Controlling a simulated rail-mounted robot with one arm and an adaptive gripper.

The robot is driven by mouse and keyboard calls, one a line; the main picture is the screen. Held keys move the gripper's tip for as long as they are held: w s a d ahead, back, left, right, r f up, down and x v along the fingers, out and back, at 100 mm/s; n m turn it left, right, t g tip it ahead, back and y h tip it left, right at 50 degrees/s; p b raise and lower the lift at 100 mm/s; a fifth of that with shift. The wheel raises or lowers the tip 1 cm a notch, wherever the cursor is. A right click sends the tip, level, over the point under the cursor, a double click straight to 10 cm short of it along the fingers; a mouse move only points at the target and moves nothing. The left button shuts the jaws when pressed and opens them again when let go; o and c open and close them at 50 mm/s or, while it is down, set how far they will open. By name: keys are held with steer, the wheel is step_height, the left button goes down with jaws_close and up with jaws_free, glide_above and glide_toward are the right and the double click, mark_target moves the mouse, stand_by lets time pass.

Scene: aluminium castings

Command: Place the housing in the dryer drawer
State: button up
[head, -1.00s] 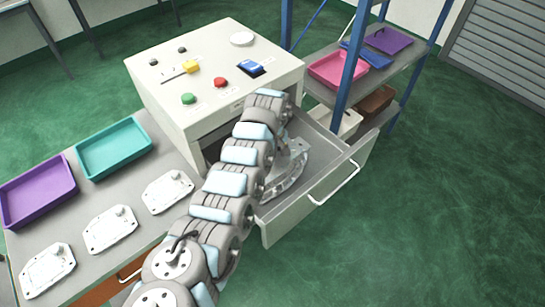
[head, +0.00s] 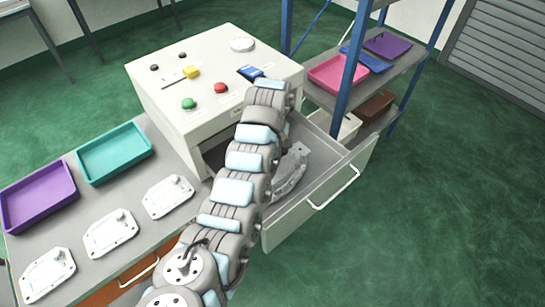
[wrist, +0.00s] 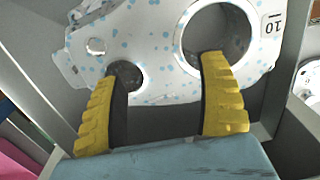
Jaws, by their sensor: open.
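The housing (head: 290,173) is a grey casting lying inside the dryer drawer (head: 322,197), which is pulled out. My arm hides part of it in the head view. In the wrist view, the housing (wrist: 160,40) is pale with blue specks, a large round opening, a smaller hole and the mark "10". My gripper (wrist: 163,76) is open, its two yellow fingers spread in front of the housing. The fingertips overlap the two holes in the picture; I cannot tell whether they touch. The gripper is hidden behind my arm in the head view.
The dryer (head: 160,98) has buttons on top. Left of it, a table holds several white castings (head: 110,232), a teal tray (head: 114,153) and a purple tray (head: 38,194). A blue-posted shelf (head: 408,70) with trays stands close behind the drawer. The floor at right is clear.

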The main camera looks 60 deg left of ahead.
step_height(320, 180, up, 6)
steer(key=shift+a+f+p, duration=0.1)
steer(key=shift+f+p, duration=0.05)
steer(key=shift+p, duration=0.45)
steer(key=shift+r, duration=0.3)
steer(key=shift+w, duration=0.1)
